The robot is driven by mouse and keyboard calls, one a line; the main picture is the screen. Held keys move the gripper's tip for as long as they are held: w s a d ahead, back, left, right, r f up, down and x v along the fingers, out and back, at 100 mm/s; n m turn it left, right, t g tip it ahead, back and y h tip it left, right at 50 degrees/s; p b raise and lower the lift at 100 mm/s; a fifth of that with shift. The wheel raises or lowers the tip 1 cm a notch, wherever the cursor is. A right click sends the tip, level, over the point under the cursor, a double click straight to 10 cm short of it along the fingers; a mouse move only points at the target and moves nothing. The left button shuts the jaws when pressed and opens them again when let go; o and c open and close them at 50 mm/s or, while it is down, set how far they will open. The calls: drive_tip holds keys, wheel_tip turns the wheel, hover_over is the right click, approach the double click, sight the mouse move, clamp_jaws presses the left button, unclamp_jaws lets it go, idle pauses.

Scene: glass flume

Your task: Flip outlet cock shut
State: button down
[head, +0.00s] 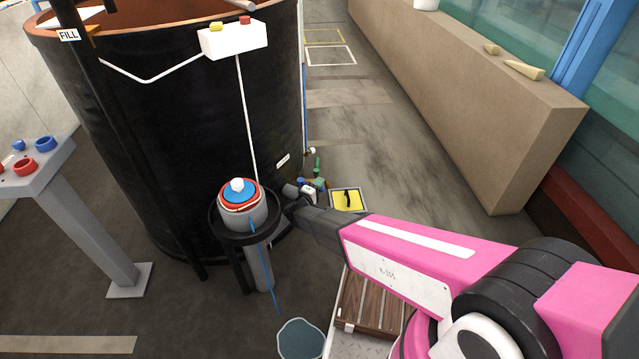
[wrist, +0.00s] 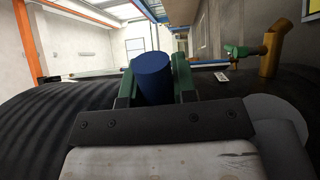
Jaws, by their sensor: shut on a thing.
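My gripper (wrist: 155,88) is shut on a blue cylindrical piece (wrist: 152,70), with one green finger on each side of it. The piece looks like a handle, but I cannot tell whether it belongs to the outlet cock. A brass pipe piece (wrist: 271,55) with a green fitting (wrist: 240,50) stands to the right in the wrist view. In the head view my gripper (head: 308,190) is low beside the large black tank (head: 175,125), among small blue and green parts. The cock's body and its angle are too small and hidden to tell.
A round post with a blue and red top (head: 239,194) stands just left of my arm. A yellow floor plate (head: 348,199) lies right of the gripper. A grey bucket (head: 300,340) and wooden slats (head: 368,305) are near the front. Open floor (head: 400,140) lies beyond.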

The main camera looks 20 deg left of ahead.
drive_tip(key=shift+s+m+g+h, duration=0.35)
drive_tip(key=shift+m+h, duration=0.25)
drive_tip(key=shift+h, duration=0.3)
drive_tip(key=shift+s, duration=0.1)
drive_tip(key=c, duration=0.9)
unclamp_jaws()
